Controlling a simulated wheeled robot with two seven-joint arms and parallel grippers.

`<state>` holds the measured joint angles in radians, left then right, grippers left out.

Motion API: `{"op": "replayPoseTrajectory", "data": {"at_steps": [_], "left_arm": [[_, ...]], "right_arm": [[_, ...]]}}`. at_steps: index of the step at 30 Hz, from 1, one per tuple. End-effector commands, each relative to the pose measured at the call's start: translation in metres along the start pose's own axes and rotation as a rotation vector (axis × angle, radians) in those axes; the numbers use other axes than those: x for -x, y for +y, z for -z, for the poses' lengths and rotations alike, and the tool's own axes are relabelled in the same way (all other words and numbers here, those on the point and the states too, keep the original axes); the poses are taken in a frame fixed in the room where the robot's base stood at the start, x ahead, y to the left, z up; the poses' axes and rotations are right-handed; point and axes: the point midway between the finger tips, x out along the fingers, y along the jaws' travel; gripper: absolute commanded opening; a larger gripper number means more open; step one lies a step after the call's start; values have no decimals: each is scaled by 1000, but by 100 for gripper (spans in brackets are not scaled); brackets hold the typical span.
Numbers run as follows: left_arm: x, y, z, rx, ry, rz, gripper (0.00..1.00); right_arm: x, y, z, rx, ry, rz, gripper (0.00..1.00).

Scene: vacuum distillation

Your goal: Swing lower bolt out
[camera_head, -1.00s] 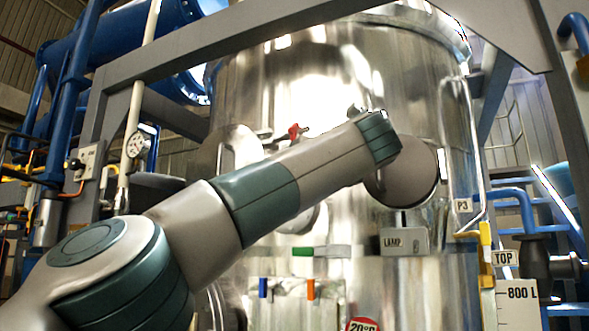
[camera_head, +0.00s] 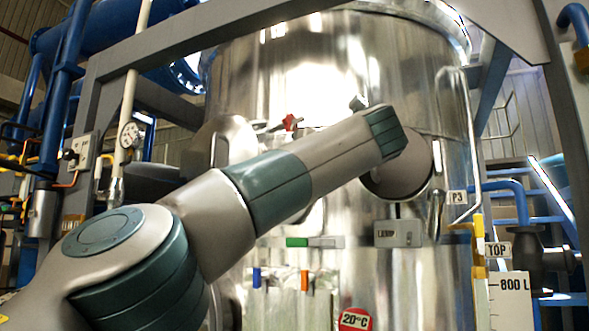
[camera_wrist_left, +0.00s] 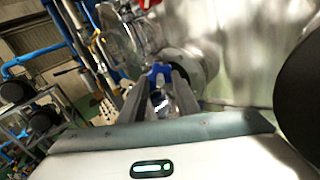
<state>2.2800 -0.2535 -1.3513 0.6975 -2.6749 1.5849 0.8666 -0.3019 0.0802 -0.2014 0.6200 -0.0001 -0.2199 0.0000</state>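The steel vessel (camera_head: 330,75) fills the middle of the head view. A red handle (camera_head: 291,122) shows on it just above my left arm; a red part (camera_wrist_left: 146,4) shows at the top of the left wrist view. My left gripper (camera_wrist_left: 160,80) has its two fingers apart, one on each side of a blue knob (camera_wrist_left: 157,70), perhaps the lower bolt's. I cannot tell whether they touch it. A pale round flange (camera_wrist_left: 190,65) lies just behind. In the head view my arm hides the left gripper and the knob. My right gripper is not in view.
A round dark cover (camera_head: 400,178) stands out from the vessel beside my wrist, with a LAMP box (camera_head: 398,234) below it. A level scale (camera_head: 509,297) stands at the right.

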Motion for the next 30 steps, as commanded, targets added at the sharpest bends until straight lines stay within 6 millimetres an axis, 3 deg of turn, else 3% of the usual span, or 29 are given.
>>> {"op": "replayPoseTrajectory", "data": {"at_steps": [7,21,30], "left_arm": [[12,-1,2,0,-2,1,29],[70,-1,1,0,-2,1,29],[76,0,0,0,-1,0,29]], "right_arm": [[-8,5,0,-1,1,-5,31],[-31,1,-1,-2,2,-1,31],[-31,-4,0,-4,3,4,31]]}}
